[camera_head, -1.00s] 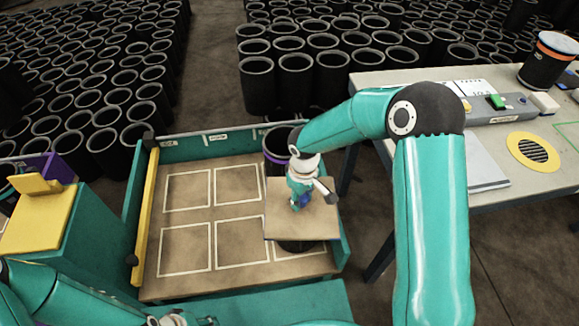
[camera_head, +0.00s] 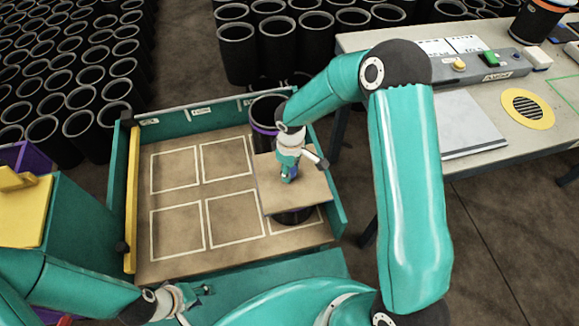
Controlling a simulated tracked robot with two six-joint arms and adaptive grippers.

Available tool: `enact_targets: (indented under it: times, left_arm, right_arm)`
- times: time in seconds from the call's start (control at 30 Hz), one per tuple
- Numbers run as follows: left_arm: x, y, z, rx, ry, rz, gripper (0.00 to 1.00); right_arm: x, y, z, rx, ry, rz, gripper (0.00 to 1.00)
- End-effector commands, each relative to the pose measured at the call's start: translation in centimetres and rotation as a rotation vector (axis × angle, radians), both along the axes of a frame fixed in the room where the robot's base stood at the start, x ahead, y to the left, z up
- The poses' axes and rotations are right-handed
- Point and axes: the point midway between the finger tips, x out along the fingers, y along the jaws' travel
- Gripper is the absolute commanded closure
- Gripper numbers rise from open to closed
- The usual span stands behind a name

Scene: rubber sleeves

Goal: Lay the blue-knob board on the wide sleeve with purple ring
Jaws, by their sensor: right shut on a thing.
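The blue-knob board (camera_head: 315,196) is a flat brown square sheet. My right gripper (camera_head: 291,176) is over its middle, shut on the knob, which is mostly hidden by the fingers. A black sleeve with a purple ring (camera_head: 262,130) stands behind the board at the tray's back right, its open top showing. Another black sleeve (camera_head: 293,216) shows just below the board's front edge, mostly hidden; I cannot tell whether the board touches it. My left gripper (camera_head: 203,291) is low at the front, apart from the board; its jaws are too small to read.
The teal-walled tray (camera_head: 222,112) has a brown floor with white-outlined squares, several of them empty. A yellow bar (camera_head: 133,195) runs along its left side. A grey table (camera_head: 500,140) with a control panel stands right. Many black sleeves crowd the floor behind.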

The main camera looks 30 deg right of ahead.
Motion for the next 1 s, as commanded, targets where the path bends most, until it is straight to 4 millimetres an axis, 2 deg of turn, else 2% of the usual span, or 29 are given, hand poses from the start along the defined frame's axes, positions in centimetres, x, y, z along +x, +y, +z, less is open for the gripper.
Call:
enact_targets:
  times: [0.13, 1.0]
  left_arm:
    - [0.0, 0.0, -0.7, 0.0, 0.0, 0.0, 0.6]
    - [0.0, 0.0, -1.5, 0.0, 0.0, 0.0, 0.6]
  right_arm:
    - [0.0, 0.0, -1.0, 0.0, -0.001, -0.002, 1.0]
    - [0.0, -0.1, -1.9, 0.0, -0.001, -0.003, 1.0]
